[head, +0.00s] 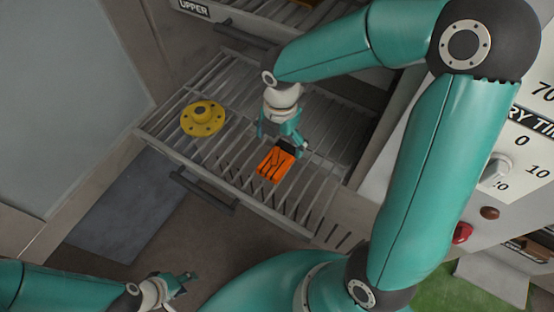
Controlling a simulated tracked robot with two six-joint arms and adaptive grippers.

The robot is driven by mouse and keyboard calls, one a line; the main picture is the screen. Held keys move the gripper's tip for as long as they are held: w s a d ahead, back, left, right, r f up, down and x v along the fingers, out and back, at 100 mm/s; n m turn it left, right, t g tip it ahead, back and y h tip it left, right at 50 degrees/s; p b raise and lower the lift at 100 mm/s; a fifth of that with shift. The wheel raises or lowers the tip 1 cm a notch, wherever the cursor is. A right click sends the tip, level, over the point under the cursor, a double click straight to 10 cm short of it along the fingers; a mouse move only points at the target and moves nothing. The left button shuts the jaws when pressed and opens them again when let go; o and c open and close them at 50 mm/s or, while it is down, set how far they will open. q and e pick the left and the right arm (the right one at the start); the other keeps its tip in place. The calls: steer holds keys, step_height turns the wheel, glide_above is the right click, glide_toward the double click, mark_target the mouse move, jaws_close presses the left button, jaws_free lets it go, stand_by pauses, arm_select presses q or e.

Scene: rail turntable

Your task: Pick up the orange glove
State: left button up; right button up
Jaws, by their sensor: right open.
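The orange glove (275,165) lies on the slatted metal rack (160,128) of a pulled-out drawer, right of the drawer's middle. It is small, with dark lines on its top. My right gripper (284,142) is just behind the glove, at its far edge, with its fingers spread. I cannot tell whether a finger touches the glove. My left gripper (188,283) is low at the bottom left, in front of the drawer and well away from the glove. Its fingers are small in view.
A yellow flanged part (203,118) sits on the rack's left side. A drawer handle (202,190) sticks out in front. A panel with a dial (496,170) and red button (462,232) stands at right.

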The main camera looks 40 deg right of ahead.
mark_target(280, 156)
step_height(280, 156, down, 6)
steer(key=shift+s+r, duration=0.1)
steer(key=shift+r, duration=0.15)
steer(key=c, duration=1.2)
